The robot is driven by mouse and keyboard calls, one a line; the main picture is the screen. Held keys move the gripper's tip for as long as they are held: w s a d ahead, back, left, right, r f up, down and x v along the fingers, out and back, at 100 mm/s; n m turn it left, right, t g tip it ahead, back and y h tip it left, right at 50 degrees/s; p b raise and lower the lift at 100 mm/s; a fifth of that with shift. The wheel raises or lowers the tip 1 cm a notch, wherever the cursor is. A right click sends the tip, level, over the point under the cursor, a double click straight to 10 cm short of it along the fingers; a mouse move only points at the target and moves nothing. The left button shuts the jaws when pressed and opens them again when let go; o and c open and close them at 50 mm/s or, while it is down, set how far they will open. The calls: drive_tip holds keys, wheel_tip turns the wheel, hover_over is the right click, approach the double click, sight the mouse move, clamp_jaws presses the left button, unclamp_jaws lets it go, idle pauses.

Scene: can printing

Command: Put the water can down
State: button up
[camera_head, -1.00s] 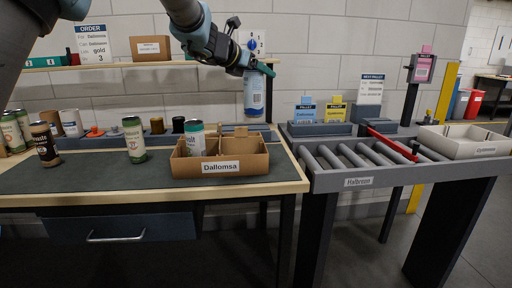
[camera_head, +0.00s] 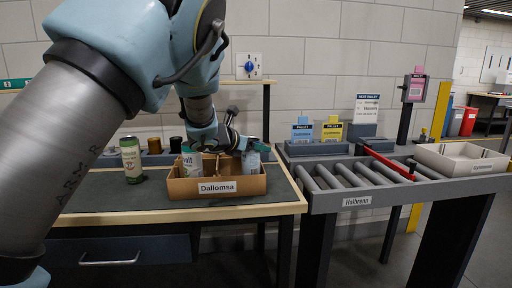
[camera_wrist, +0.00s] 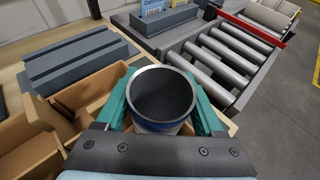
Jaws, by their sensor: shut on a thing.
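The water can (camera_head: 252,156), pale blue with an open top, is at the right part of the cardboard box labelled Dallomsa (camera_head: 217,187). My gripper (camera_head: 247,146) is shut on the can near its top. In the wrist view the can (camera_wrist: 161,97) shows from above between the green fingers of my gripper (camera_wrist: 162,100). The can's lower part is hidden by the box front, so I cannot tell whether it touches the box floor. Another white and green can (camera_head: 191,163) stands in the box's left part.
A green-topped can (camera_head: 131,160) stands on the bench mat left of the box. Several spools (camera_head: 176,144) stand behind. The roller conveyor labelled Halbroon (camera_head: 350,176) is right of the bench, with a pale Cynterra-side tray (camera_head: 460,159) beyond it.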

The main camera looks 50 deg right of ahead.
drive_tip(key=shift+f, duration=0.2)
drive_tip(key=o, duration=1.3)
drive_tip(key=b+v, duration=0.2)
drive_tip(key=v, duration=1)
drive_tip(key=shift+r+b, duration=0.25)
drive_tip(key=shift+b, duration=0.15)
